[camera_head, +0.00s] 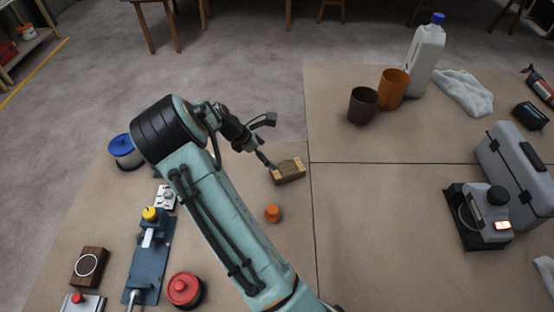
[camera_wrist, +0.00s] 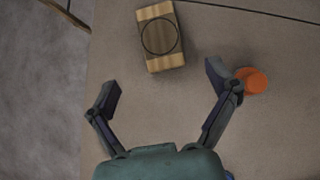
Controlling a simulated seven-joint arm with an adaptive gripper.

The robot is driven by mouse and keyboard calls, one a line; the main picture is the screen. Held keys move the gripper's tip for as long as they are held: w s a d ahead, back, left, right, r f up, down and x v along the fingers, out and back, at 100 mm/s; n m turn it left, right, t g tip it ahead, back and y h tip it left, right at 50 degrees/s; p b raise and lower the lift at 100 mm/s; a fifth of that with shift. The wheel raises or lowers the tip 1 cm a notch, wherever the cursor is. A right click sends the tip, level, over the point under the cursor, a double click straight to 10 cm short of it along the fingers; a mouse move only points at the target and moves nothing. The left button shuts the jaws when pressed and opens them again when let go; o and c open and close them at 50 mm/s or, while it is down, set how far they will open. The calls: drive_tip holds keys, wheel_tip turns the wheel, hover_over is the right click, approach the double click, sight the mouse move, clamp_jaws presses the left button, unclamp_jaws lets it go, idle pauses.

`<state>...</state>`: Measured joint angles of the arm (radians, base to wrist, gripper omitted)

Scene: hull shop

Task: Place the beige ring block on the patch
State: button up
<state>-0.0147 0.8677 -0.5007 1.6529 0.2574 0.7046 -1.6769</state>
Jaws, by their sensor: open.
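The beige ring block (camera_head: 290,172) is a light wooden block lying on the brown worktop, close to my gripper (camera_head: 267,141). In the wrist view the block (camera_wrist: 159,62) shows a thin dark ring on its upper face and lies beyond the fingertips. In that view my gripper (camera_wrist: 164,86) has its two fingers spread wide, with only bare worktop between them. The fingers are apart from the block. I cannot make out with certainty which marking is the patch; my arm covers part of the worktop in the head view.
An orange knob-like piece (camera_head: 272,213) stands near the block. A dark block with a white ring (camera_head: 88,265), a blue fixture (camera_head: 150,262) and a red-topped round container (camera_head: 184,289) are at left. Cups, a jug (camera_head: 424,55) and a grey case (camera_head: 520,165) are at right. Centre right is clear.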

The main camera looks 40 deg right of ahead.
drive_tip(key=s+a+r+m+t+y, duration=0.1)
drive_tip(key=s+a+r+m+y, duration=0.25)
drive_tip(key=a+r, duration=0.4)
drive_tip(key=s+a+r+m+t+y, duration=0.15)
drive_tip(key=s+a+r+m, duration=0.3)
drive_tip(key=a, duration=0.55)
drive_tip(key=s+a+r+m+y, duration=0.1)
drive_tip(key=s+a+m, duration=0.1)
drive_tip(key=s+a, duration=0.2)
drive_tip(key=s+a+r+m+y, duration=0.1)
drive_tip(key=s+a, duration=0.4)
drive_tip(key=s, duration=0.6)
drive_tip(key=shift+r+m, duration=0.45)
drive_tip(key=shift+m, duration=0.25)
